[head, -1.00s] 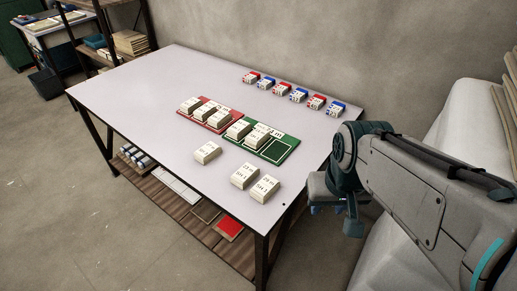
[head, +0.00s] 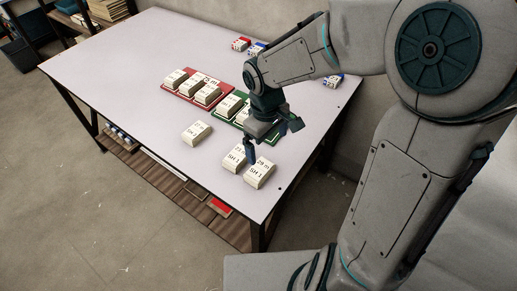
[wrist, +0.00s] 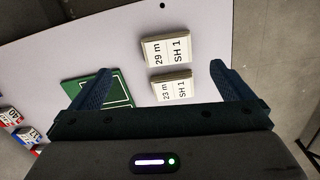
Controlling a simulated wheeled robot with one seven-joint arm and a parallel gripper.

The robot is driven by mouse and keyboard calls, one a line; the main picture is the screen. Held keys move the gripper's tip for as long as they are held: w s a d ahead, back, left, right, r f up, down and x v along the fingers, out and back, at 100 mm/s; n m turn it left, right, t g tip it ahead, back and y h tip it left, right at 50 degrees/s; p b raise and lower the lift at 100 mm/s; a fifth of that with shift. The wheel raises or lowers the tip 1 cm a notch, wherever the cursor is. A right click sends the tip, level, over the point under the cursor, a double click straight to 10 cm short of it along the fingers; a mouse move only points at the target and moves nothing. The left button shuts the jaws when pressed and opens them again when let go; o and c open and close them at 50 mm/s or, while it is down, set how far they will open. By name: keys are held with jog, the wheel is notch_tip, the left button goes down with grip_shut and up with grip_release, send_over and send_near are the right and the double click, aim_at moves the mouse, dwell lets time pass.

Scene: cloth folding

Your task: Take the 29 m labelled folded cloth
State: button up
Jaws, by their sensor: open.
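The folded cloth labelled "29 m SH 1" (head: 260,174) lies near the table's front right corner. It is cream with a white label. In the wrist view the same cloth (wrist: 166,50) lies ahead, between the fingers' directions. A second folded cloth, labelled "23 m SH 1" (wrist: 172,88), lies right beside it, nearer my gripper in that view; the head view shows this second cloth (head: 232,159) partly behind a finger. My gripper (head: 273,138) is open and empty, above the table near the two cloths. Its two fingers (wrist: 160,72) are wide apart in the wrist view.
Another folded cloth (head: 196,132) lies to the left. A red mat (head: 224,101) holds several cloths. A green mat (wrist: 95,90) with white outlines is partly hidden by my arm in the head view. Small red and blue labelled stacks (head: 241,44) stand along the table's back.

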aim_at(260, 169)
jog(key=shift+n+y, duration=0.3)
jog(key=shift+n, duration=0.1)
jog(key=f+b, duration=0.1)
jog(key=f, duration=0.3)
jog(key=a+f+b, duration=0.1)
jog(key=f+b, duration=0.1)
jog(key=f, duration=0.3)
jog(key=w+a+f+b, duration=0.1)
jog(key=f, duration=0.4)
jog(key=shift+b, duration=0.4)
jog(key=c, duration=0.8)
